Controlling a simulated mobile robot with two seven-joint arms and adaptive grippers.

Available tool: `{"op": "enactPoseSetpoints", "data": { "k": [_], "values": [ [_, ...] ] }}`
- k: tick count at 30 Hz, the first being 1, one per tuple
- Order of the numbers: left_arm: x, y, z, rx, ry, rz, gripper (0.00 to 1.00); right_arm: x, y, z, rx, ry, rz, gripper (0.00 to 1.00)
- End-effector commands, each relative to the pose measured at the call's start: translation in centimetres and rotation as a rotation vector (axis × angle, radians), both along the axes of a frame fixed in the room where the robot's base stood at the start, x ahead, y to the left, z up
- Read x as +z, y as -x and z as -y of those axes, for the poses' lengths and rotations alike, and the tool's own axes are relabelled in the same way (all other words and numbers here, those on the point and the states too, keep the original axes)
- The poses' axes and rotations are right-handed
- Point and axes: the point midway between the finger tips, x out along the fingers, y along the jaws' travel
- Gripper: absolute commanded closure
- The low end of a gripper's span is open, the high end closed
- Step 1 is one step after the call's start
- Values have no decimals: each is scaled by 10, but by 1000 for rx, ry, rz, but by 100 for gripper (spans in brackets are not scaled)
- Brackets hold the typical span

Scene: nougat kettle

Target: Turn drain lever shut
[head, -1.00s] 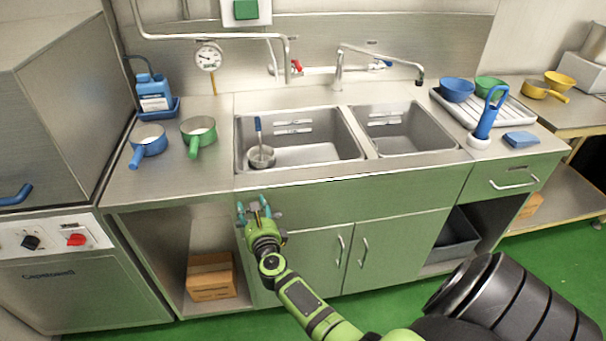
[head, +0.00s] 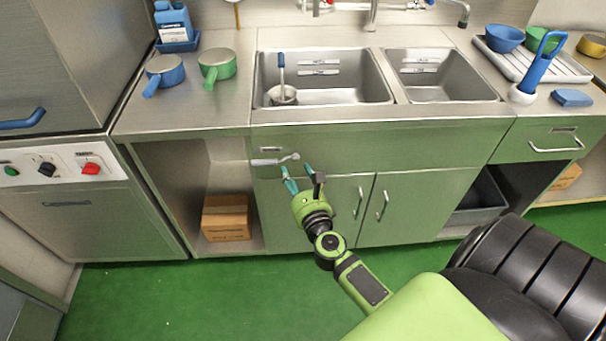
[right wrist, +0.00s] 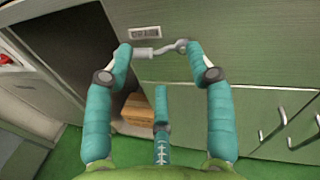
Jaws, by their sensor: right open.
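The drain lever (head: 274,160) is a small grey handle on the cabinet front, below the left sink basin. It lies nearly level in the head view, with its pivot end at the right. My right gripper (head: 297,170) is open, its teal fingertips just below and right of the lever's right end. In the right wrist view the lever (right wrist: 156,51) spans the gap between the open fingertips of my right gripper (right wrist: 158,52), beneath a small label. No contact with the lever is clear. My left gripper is not in view.
The sink counter (head: 235,113) holds a blue pan (head: 165,70) and a green pan (head: 216,66). Cabinet door handles (head: 382,205) stick out right of my gripper. A cardboard box (head: 226,218) sits in the open shelf at left. The green floor in front is clear.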

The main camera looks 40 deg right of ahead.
Motion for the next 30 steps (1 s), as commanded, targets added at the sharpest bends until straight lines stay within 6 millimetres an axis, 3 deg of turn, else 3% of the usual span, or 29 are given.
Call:
{"op": "enactPoseSetpoints", "data": {
  "k": [14,30],
  "values": [
    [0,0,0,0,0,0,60,-90,19,-31,186,482,-272,45],
    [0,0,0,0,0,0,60,-184,62,-63,463,947,-510,45]
  ]
}}
